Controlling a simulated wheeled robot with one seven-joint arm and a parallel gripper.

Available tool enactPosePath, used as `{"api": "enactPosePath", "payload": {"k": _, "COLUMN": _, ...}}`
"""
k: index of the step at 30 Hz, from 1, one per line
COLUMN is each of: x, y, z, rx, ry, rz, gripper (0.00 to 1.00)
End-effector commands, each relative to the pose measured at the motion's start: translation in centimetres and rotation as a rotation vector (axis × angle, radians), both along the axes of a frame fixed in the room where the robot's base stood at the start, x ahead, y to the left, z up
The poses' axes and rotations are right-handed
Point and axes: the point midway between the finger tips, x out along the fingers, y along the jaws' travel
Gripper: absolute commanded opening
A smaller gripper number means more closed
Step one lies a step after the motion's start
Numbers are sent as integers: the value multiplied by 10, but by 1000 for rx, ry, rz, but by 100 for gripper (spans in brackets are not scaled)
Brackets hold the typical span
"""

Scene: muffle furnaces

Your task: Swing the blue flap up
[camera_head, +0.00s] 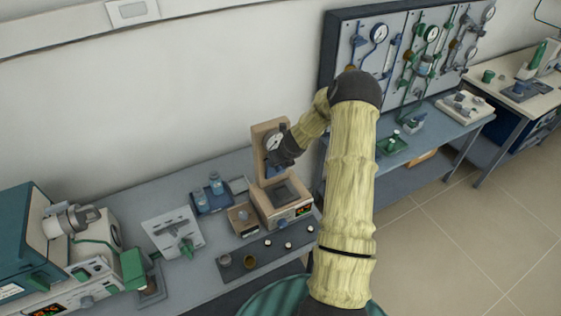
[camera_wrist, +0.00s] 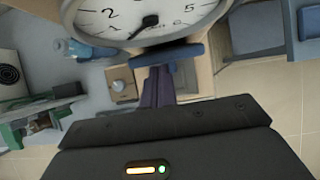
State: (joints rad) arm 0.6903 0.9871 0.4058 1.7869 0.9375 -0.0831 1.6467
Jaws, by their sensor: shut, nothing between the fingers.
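The wooden-coloured press-like unit (camera_head: 279,205) stands on the grey bench with a round white dial on its upright. In the wrist view the dial (camera_wrist: 150,15) fills the top, and the blue flap (camera_wrist: 168,55) is a short blue bar just below it. My gripper (camera_wrist: 157,78) is shut and empty, its dark fingers pointing at the flap from below in that picture. The fingertips are at or very near the flap; I cannot tell whether they touch. In the head view my gripper (camera_head: 277,158) is in front of the upright, below the dial, and largely hides the flap.
Left of the unit are a small wooden box (camera_head: 242,218), a blue tray of bottles (camera_head: 213,197) and a white panel with a green handle (camera_head: 174,233). A dark strip (camera_head: 266,252) with small pots lies in front. A gauge board (camera_head: 405,55) stands at right.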

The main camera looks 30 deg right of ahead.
Motion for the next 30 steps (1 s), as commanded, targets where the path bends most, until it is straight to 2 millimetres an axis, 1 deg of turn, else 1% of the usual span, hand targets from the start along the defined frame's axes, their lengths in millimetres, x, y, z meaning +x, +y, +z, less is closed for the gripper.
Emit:
{"api": "enactPosePath", "payload": {"k": 1, "x": 12, "y": -3, "z": 13, "rx": -13, "ry": -29, "rz": -2, "gripper": 0}}
{"api": "enactPosePath", "payload": {"k": 18, "x": 12, "y": -9, "z": 17, "rx": -17, "ry": -32, "rz": -13, "gripper": 0}}
{"api": "enactPosePath", "payload": {"k": 23, "x": 8, "y": -11, "z": 22, "rx": -18, "ry": -32, "rz": -14, "gripper": 0}}
{"api": "enactPosePath", "payload": {"k": 26, "x": 2, "y": -11, "z": 29, "rx": -17, "ry": -31, "rz": -14, "gripper": 0}}
{"api": "enactPosePath", "payload": {"k": 30, "x": -10, "y": -10, "z": 43, "rx": -16, "ry": -26, "rz": -13, "gripper": 0}}
